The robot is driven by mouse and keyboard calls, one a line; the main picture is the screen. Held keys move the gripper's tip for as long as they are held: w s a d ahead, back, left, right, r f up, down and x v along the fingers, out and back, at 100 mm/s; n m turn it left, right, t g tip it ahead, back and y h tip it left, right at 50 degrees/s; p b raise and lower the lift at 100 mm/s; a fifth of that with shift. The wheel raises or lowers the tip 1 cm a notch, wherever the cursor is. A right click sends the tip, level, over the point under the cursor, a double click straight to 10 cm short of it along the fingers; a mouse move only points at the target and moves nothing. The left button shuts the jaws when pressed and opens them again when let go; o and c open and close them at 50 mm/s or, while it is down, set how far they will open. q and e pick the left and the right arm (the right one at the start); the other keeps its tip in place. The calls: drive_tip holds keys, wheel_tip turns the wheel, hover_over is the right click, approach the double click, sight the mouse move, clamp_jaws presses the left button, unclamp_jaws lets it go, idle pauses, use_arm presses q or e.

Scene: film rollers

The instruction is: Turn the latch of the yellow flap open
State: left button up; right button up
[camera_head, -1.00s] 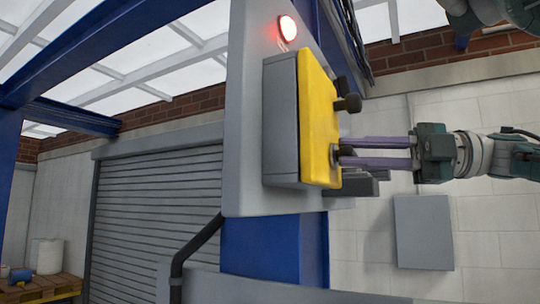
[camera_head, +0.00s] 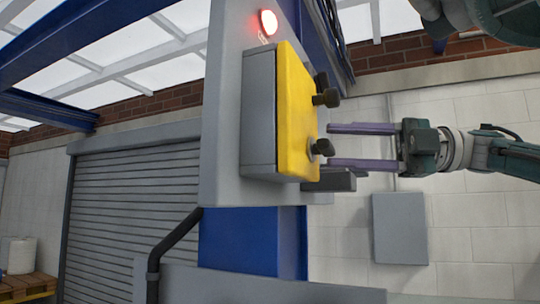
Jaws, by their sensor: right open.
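The yellow flap (camera_head: 297,112) is the front of a grey box (camera_head: 258,112) on a grey panel. It looks closed against the box. My left gripper does not show.
A red lamp (camera_head: 268,22) glows on the grey panel (camera_head: 222,150) above the box. A dark block (camera_head: 335,180) sits just under the right gripper. A grey wall plate (camera_head: 400,228) and a roller shutter (camera_head: 135,225) stand behind.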

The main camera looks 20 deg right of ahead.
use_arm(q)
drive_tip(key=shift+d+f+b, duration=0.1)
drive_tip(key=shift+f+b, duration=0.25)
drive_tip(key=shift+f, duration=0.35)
use_arm(e)
drive_tip(key=v, duration=0.8)
drive_tip(key=shift+s+d, duration=0.1)
drive_tip(key=shift+d, duration=0.05)
